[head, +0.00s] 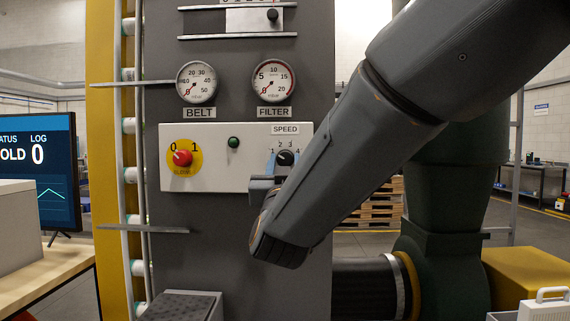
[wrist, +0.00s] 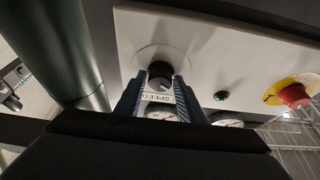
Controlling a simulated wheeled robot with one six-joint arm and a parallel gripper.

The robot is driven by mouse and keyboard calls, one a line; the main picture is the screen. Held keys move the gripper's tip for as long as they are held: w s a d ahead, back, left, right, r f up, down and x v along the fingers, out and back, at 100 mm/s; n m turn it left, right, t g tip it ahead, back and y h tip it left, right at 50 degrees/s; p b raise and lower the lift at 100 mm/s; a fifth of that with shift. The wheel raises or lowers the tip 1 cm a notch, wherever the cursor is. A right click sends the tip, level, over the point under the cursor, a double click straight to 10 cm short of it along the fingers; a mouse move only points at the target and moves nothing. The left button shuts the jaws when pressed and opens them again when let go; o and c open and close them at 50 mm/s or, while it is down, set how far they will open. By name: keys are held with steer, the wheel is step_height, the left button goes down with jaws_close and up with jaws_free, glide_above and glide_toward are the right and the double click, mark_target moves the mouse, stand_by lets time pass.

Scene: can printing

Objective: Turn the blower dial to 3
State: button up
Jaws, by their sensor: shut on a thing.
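The black blower dial (head: 285,157) sits at the right of the white control panel (head: 215,181), under the SPEED label (head: 285,129) and a scale marked 1 to 4. My gripper (head: 276,165) reaches it from below right. In the wrist view the dial (wrist: 160,70) stands between the two blue fingertips of my gripper (wrist: 160,84), which are shut on its sides. I cannot tell which number the dial's mark points at. My arm and finger partly cover the panel's lower right corner.
A red knob on a yellow disc (head: 182,157) and a green button (head: 234,142) are on the same panel. The BELT gauge (head: 196,82) and FILTER gauge (head: 274,81) are above it. A metal bar (head: 145,229) juts out left below.

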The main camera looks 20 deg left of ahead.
steer(key=shift+m+h, duration=0.4)
steer(key=shift+m, duration=0.1)
steer(key=m+h+b, duration=0.1)
steer(key=m+b, duration=0.1)
steer(key=m, duration=0.1)
steer(key=shift+a+m+h+b, duration=0.1)
steer(key=shift+m+h+b, duration=0.25)
steer(key=shift+m+h, duration=0.05)
steer(key=m+h+b, duration=0.1)
steer(key=m, duration=0.2)
steer(key=m+h+b, duration=0.1)
steer(key=m+h, duration=0.1)
steer(key=m, duration=0.1)
steer(key=shift+a+g, duration=0.15)
steer(key=shift+g, duration=0.15)
steer(key=m+h, duration=0.1)
steer(key=m, duration=0.1)
steer(key=m+g+h+b, duration=0.1)
steer(key=m, duration=0.2)
steer(key=shift+s+r, duration=0.1)
steer(key=shift+r, duration=0.1)
steer(key=shift+r+m+g+h+b, duration=0.15)
steer(key=shift+m+g, duration=0.3)
steer(key=shift+m, duration=0.7)
steer(key=shift+m+g+h+b, duration=0.2)
steer(key=shift+m+g, duration=0.25)
steer(key=shift+m, duration=0.7)
steer(key=o, duration=0.9)
